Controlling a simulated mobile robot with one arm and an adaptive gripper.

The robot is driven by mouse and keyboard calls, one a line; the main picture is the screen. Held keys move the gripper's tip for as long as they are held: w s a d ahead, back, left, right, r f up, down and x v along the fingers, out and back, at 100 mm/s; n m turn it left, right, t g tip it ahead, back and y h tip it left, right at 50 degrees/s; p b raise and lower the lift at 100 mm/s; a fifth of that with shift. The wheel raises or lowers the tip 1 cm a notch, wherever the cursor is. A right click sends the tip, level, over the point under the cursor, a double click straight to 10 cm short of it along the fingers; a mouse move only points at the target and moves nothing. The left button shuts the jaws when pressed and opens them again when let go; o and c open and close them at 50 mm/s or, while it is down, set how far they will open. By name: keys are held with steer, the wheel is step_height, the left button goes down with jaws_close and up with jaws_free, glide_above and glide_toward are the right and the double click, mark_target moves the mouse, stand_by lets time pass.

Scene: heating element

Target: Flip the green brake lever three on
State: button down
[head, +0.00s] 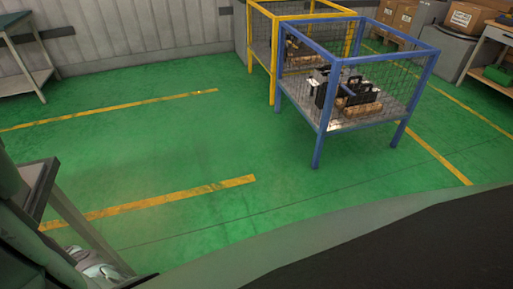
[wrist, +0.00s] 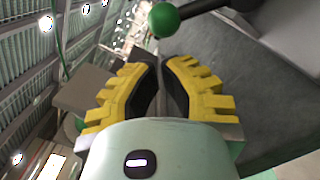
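A green ball knob (wrist: 163,20) on a dark lever rod (wrist: 203,8) shows at the top of the wrist view. The rod runs off to the upper right. I cannot tell which numbered lever this is. My gripper (wrist: 162,64) has yellow ribbed fingers with dark inner pads. Its fingers stand apart with a narrow, empty gap between them. The knob lies just beyond the fingertips in the picture and is not between them. The head view shows neither the lever nor my gripper.
A large grey surface (wrist: 265,70) fills the right of the wrist view. In the head view, a blue mesh cage (head: 322,130) with dark parts stands before a yellow cage (head: 272,50). A table (head: 22,55) stands at the upper left. The green floor (head: 150,140) between is clear.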

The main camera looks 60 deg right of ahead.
steer(key=shift+x, duration=1.55)
steer(key=shift+r+m, duration=0.2)
steer(key=shift+m, duration=0.1)
